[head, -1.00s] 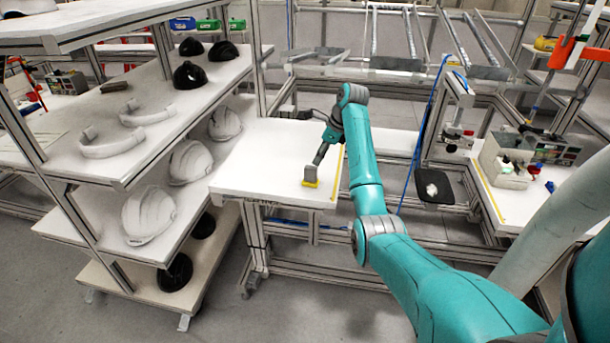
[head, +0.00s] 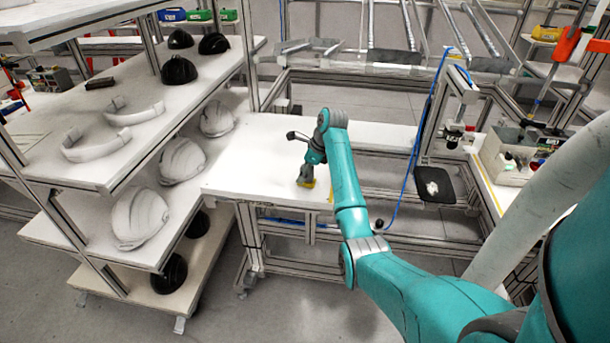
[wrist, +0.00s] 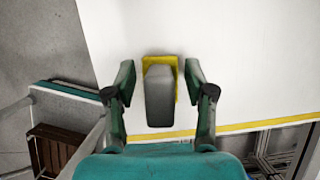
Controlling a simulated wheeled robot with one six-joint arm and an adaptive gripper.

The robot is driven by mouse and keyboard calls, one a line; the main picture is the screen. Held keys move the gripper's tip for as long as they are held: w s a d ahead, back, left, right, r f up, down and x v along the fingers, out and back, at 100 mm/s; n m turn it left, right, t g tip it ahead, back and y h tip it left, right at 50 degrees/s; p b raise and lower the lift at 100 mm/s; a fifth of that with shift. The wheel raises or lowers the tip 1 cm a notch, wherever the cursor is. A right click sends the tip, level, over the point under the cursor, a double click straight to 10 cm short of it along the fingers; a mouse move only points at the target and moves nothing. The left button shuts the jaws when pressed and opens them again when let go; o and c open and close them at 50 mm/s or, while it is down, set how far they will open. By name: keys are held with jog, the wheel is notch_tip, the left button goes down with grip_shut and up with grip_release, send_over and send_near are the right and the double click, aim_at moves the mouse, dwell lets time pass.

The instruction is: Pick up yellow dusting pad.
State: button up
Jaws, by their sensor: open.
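The yellow dusting pad (wrist: 173,63) lies on the white worktable (head: 240,170), with a grey handle block (wrist: 159,97) on top of it. In the wrist view the pad and handle stand between the two fingers of my gripper (wrist: 160,95). The fingers are apart, with a gap on each side of the handle.
A shelf rack with white helmet shells (head: 140,217) and black ones (head: 178,70) stands to the left. A yellow strip (wrist: 235,127) runs along the table edge. A grey box of parts (head: 505,158) stands on the right bench. The table's left part is clear.

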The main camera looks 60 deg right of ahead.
grip_shut()
jog(key=shift+r, duration=0.15)
notch_tip(320, 180, up, 10)
jog(key=shift+f, duration=0.1)
dwell(0.4)
jog(key=c, duration=0.6)
grip_release()
grip_shut()
